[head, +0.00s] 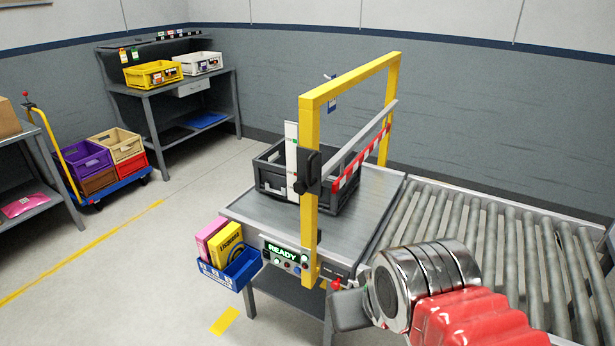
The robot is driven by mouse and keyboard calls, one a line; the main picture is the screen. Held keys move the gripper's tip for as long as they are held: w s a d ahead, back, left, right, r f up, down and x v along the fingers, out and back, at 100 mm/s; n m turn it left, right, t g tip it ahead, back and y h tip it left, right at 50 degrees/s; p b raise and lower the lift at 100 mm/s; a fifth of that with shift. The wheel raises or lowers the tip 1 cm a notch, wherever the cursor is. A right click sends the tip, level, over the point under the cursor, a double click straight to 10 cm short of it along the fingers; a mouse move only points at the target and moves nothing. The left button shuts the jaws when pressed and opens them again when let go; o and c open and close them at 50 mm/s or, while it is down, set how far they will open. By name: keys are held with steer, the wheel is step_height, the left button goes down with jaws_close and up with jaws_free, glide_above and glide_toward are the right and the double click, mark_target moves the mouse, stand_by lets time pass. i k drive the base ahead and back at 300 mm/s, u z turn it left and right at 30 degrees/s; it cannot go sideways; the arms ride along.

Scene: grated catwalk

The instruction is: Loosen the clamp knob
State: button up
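A yellow gate frame (309,125) stands over the metal work table. A black clamp block (308,172), seemingly the clamp with its knob, sits on the near yellow post, beside a white scale strip (291,160). A grey crossbar and a red-and-white striped bar (347,180) run from it to the far post. My gripper (345,309) is low at the right of the near post, well below the clamp and apart from it. My wrist hides part of it, and its finger opening cannot be made out.
A grey crate (268,176) stands on the table behind the near post. A panel reading READY (283,252) and a blue bin (230,270) with pink and yellow boxes are on the front. A roller conveyor (490,232) adjoins at right. Floor at left is open.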

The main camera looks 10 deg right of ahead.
mark_target(299, 187)
steer(key=u, duration=2.55)
steer(key=i, duration=0.35)
steer(key=z, duration=0.15)
